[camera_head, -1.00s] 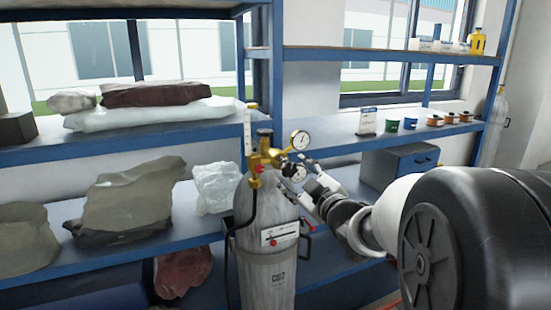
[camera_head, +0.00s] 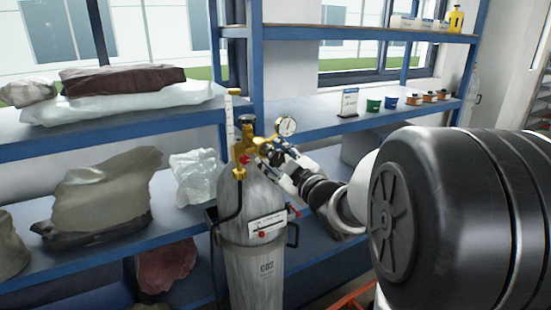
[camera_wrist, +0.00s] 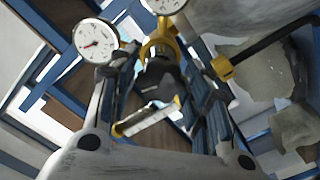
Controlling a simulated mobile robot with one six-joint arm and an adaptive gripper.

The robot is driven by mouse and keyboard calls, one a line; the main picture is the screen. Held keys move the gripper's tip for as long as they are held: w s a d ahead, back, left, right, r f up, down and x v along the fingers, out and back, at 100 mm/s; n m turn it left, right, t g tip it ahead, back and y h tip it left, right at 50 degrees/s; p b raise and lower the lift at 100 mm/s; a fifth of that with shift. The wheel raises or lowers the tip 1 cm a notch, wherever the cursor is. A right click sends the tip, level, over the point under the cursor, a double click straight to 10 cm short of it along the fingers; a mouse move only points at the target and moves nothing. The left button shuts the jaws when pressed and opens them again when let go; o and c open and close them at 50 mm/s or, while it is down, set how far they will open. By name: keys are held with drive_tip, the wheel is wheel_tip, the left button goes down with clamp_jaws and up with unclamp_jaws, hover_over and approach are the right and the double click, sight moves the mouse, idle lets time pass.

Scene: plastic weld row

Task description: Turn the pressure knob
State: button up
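A grey gas cylinder (camera_head: 252,240) stands upright in front of the shelves with a brass regulator (camera_head: 250,150) on top. One round gauge (camera_head: 286,126) shows in the head view. The wrist view shows a white gauge with a red needle (camera_wrist: 95,40) and a second gauge at the top edge. The dark pressure knob (camera_wrist: 163,78) sits on the regulator's yellow body (camera_wrist: 160,47). My gripper (camera_wrist: 165,80) has its fingers apart, one on each side of the knob, with gaps that seem to remain. In the head view, my gripper (camera_head: 277,152) is at the regulator and hides the knob.
A black hose (camera_head: 238,195) with a brass fitting runs down the cylinder's left side. Blue shelves (camera_head: 110,128) stand behind, holding wrapped bundles, a clear bag (camera_head: 193,175) and small pots (camera_head: 391,102). A handle sticks out at the cylinder's right.

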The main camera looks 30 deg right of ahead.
drive_tip(key=c, duration=0.7)
drive_tip(key=shift+r+m, duration=0.15)
drive_tip(key=shift+m, duration=1.05)
drive_tip(key=o, duration=1.1)
drive_tip(key=s, duration=1.2)
drive_tip(key=shift+d, duration=0.2)
drive_tip(key=shift+w, duration=0.1)
